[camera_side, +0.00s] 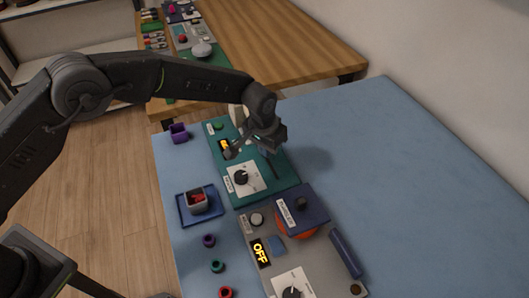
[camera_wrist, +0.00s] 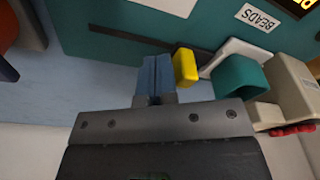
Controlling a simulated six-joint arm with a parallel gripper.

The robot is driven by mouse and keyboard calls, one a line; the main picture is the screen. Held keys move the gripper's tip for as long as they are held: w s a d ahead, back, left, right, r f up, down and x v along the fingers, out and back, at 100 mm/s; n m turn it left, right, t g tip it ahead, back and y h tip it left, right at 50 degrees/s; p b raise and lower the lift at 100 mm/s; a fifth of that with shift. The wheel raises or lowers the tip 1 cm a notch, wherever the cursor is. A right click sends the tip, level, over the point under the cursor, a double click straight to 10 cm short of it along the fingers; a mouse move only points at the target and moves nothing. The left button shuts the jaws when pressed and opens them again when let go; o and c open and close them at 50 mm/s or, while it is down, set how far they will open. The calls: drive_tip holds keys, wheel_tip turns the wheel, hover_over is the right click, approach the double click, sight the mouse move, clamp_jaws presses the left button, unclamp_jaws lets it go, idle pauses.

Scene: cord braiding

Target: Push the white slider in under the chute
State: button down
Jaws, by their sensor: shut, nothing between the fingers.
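My gripper (camera_side: 264,150) is over the right part of the teal panel (camera_side: 287,186) in the side view. In the wrist view its blue-grey fingers (camera_wrist: 155,66) are shut together with nothing between them. A yellow block (camera_wrist: 185,66) is just right of the fingertips; I cannot tell whether they touch. Beyond it lies a white slanted piece (camera_wrist: 236,50), which looks like the white slider. A teal open piece (camera_wrist: 240,78) and a beige body (camera_wrist: 293,85) stand at the right; which of them is the chute is unclear. In the side view my wrist hides most of this.
A BEADS label (camera_wrist: 257,17) and a dark slot (camera_wrist: 135,37) mark the teal panel. Red beads (camera_wrist: 293,129) show at right. A grey panel (camera_side: 322,263) with an OFF display is in front. A blue tray (camera_side: 184,216) stands left. The table's right side is clear.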

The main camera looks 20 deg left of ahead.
drive_tip(key=shift+s+d, duration=0.15)
drive_tip(key=shift+s, duration=0.05)
drive_tip(key=shift+s+d, duration=0.25)
drive_tip(key=shift+d, duration=0.05)
wheel_tip(320, 180, up, 11)
idle(0.7)
idle(0.3)
